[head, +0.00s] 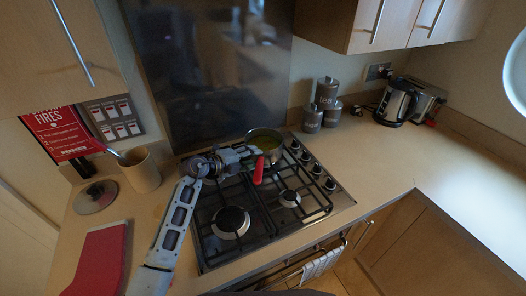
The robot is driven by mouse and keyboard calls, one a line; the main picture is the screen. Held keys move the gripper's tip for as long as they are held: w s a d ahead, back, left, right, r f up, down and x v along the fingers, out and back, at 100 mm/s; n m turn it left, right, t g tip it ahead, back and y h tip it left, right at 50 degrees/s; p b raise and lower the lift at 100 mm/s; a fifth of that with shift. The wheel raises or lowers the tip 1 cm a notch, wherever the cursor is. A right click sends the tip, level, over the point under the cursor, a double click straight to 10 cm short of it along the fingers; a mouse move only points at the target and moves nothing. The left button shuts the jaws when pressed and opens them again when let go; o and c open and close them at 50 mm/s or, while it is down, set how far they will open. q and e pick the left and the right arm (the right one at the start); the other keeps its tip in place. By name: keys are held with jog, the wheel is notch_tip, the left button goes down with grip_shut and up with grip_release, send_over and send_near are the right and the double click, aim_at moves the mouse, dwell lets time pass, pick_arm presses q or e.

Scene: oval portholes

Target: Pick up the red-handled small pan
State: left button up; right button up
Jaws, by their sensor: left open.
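The small pan (266,136) sits on a back burner of the gas hob, with yellowish contents inside. Its red handle (258,171) points toward the front of the hob. My left gripper (252,154) is open over the hob, right beside the pan and close to the upper end of the handle. It covers part of the pan's left side. I cannot tell whether the fingers touch the handle. My right gripper is not in view.
The hob (233,222) has raised black grates and knobs along its right side. A utensil pot (140,170), a lid (95,196) and a red cloth-like item (101,258) are at left. Canisters (327,95) and a kettle (396,102) stand at back right. The right worktop is clear.

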pick_arm(q)
jog(key=shift+x, duration=1.15)
jog(key=shift+a, duration=0.1)
jog(key=shift+s, duration=0.1)
grip_shut()
jog(key=shift+f, duration=0.15)
jog(key=shift+r, duration=0.25)
jog(key=shift+f, duration=0.1)
